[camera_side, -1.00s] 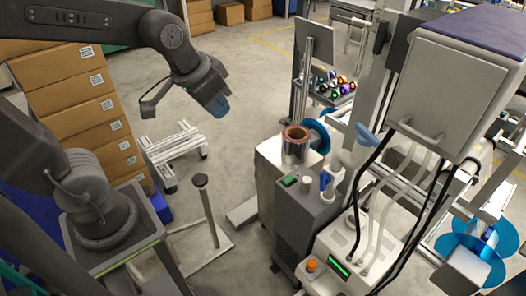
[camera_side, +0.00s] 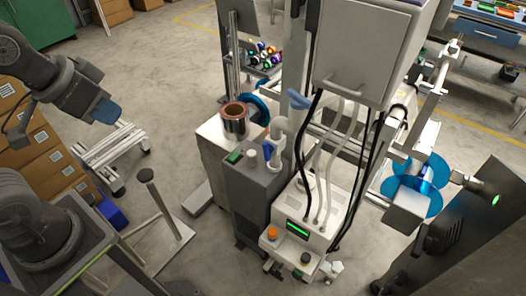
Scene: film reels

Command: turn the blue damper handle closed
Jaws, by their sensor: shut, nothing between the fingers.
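Two small blue handles stand on the machine in the middle of the side view. The upper blue handle (camera_side: 299,100) sits tilted by the white pipes. The lower blue handle (camera_side: 267,151) stands nearly upright on the grey cabinet's top, beside a white pipe. I cannot tell which one is the damper handle. My gripper (camera_side: 107,112) is the blue end of the dark arm at the left. It hangs well left of both handles, touches neither and holds nothing visible. Its fingers are small, but it appears shut.
A copper-coloured reel (camera_side: 234,124) stands on a pale cabinet between my gripper and the handles. A white low cart (camera_side: 112,148) and a post (camera_side: 146,176) stand below. Black and white hoses hang right of the handles. Open floor lies left of the machine.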

